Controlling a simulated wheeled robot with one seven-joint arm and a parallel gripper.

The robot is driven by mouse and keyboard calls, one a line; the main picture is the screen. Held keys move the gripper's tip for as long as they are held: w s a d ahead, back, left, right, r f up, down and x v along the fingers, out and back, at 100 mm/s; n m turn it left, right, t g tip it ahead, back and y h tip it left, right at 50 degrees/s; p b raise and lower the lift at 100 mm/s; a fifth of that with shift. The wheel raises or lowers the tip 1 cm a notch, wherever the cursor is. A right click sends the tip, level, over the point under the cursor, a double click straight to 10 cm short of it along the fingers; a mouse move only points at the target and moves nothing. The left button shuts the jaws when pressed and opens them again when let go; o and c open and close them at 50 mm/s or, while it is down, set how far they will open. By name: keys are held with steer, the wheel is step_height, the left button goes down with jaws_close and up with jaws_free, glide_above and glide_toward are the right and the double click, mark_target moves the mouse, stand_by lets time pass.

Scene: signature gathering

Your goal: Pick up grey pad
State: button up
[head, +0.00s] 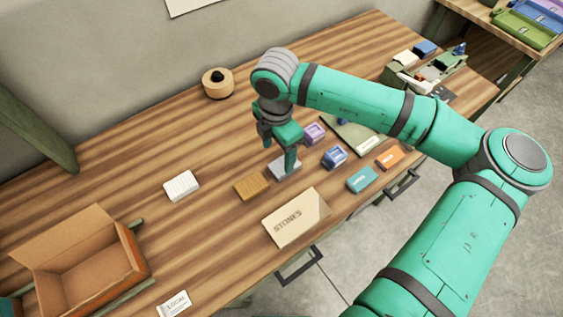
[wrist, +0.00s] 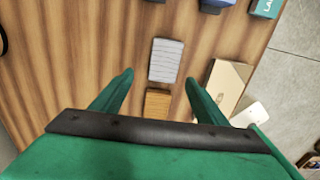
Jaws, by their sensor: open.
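The grey pad (head: 279,172) lies flat on the wooden table, just right of a brown pad (head: 251,187). My gripper (head: 280,152) is above the grey pad, pointing down, and one finger hides part of it in the head view. In the wrist view the grey pad (wrist: 166,60) shows faint lines and lies mostly beyond the fingertips. There my gripper (wrist: 159,77) is open and empty, with the brown pad (wrist: 157,104) lower between its fingers. I cannot tell the exact height of the fingertips above the pad.
A purple box (head: 314,133) and a blue box (head: 335,157) stand right of the pad. A STONES envelope (head: 296,218) lies at the front. A white pad (head: 181,186) and an open carton (head: 75,262) are left. Bare table lies behind.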

mark_target(281, 165)
steer(key=shift+s+d+f, duration=0.15)
steer(key=shift+f, duration=0.25)
steer(key=shift+s+d+f, duration=0.1)
steer(key=shift+d+f, duration=0.45)
steer(key=shift+d, duration=0.1)
steer(key=f, duration=0.3)
steer(key=shift+w+a+f, duration=0.1)
steer(key=shift+w+f, duration=0.1)
steer(key=shift+f, duration=0.5)
steer(key=shift+w, duration=0.2)
steer(key=shift+s+a, duration=0.1)
steer(key=shift+a, duration=0.15)
steer(key=c, duration=1.1)
steer(key=shift+d, duration=0.3)
steer(key=shift+c, duration=0.2)
